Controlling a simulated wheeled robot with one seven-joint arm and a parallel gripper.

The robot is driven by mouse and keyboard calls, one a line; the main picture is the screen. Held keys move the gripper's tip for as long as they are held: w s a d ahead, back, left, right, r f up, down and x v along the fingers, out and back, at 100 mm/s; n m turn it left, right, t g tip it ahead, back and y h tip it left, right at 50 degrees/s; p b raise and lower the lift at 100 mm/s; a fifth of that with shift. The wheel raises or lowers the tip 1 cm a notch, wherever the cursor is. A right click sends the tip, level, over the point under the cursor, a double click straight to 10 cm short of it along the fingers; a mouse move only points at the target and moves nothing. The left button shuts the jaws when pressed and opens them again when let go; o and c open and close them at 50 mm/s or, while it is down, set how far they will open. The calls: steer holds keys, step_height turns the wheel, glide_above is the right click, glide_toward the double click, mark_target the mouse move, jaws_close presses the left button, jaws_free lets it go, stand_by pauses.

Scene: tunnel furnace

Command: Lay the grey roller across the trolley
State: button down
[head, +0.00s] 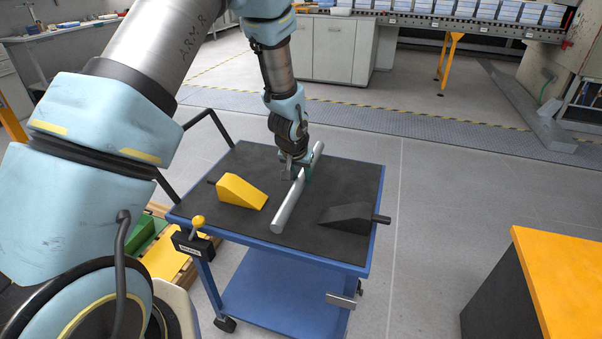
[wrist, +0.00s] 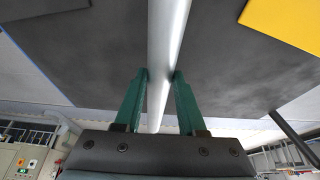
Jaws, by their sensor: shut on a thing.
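The grey roller (head: 287,207) is a long plain cylinder at the trolley's black top (head: 345,182), between a yellow wedge (head: 240,191) and a black wedge (head: 348,217). It runs from the near edge towards the far edge. I cannot tell whether it rests on the top or hangs just above it. My gripper (head: 297,172) points down and is shut on the roller beyond its middle. In the wrist view the two green fingers (wrist: 162,78) stand either side of the roller (wrist: 166,35).
The trolley has a blue frame and a push handle (head: 213,118) at its back left. An orange-topped block (head: 565,270) stands at the right. A roller conveyor with blue boxes (head: 470,20) runs along the back. Open floor (head: 430,190) lies right of the trolley.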

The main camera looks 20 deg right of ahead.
steer(key=shift+f+b, duration=0.35)
steer(key=shift+f, duration=0.4)
steer(key=shift+f+b, duration=0.4)
stand_by(0.4)
steer(key=shift+c, duration=2.1)
jaws_free()
steer(key=b+v, duration=0.2)
steer(key=v, duration=0.8)
steer(key=shift+s+a+r, duration=0.1)
steer(key=shift+r, duration=0.25)
steer(key=a+r+n+y, duration=0.1)
steer(key=a+r+n, duration=0.1)
steer(key=a, duration=0.8)
steer(key=a+r+n+y, duration=0.1)
steer(key=a+r+n, duration=0.1)
steer(key=a, duration=0.8)
steer(key=s+a+r+n+g, duration=0.1)
steer(key=s+a, duration=0.2)
steer(key=a, duration=0.3)
steer(key=s+a+n+y, duration=0.1)
steer(key=s+a+n, duration=0.1)
steer(key=s+a, duration=0.2)
steer(key=a, duration=0.3)
steer(key=shift+s+r+g, duration=0.15)
steer(key=shift+r+g, duration=0.25)
